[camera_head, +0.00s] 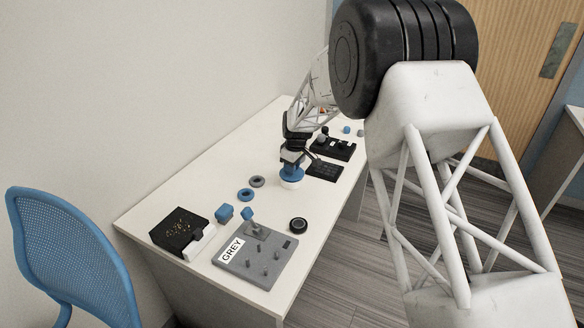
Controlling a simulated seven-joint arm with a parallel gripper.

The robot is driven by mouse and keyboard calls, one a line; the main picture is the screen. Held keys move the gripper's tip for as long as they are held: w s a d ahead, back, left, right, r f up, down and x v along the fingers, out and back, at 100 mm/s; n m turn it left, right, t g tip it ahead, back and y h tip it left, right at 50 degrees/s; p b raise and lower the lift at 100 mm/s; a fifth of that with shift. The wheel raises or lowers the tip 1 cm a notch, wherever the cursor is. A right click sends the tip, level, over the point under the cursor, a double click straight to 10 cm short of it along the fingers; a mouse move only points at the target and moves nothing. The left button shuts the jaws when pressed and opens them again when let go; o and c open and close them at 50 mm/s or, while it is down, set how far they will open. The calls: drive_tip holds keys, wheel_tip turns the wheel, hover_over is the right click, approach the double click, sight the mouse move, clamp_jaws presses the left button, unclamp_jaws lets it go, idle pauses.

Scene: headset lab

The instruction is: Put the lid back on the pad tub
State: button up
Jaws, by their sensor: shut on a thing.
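The pad tub (291,184) is a small white round tub standing on the white table, toward its far half. A blue lid (292,174) is at the tub's top, roughly level and in line with it. From this view I cannot tell whether it is fully seated or just above the rim. My gripper (291,166) points down from above and is shut on the lid. The fingertips are small and partly hidden against the lid. The inside of the tub is hidden.
A dark tray (322,170) stands close right of the tub, with a black fixture (336,148) behind.

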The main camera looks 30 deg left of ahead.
idle(0.4)
drive_tip(key=o, duration=1.5)
drive_tip(key=shift+c, duration=0.2)
drive_tip(key=shift+r, duration=3.45)
clamp_jaws()
drive_tip(key=shift+f, duration=2.35)
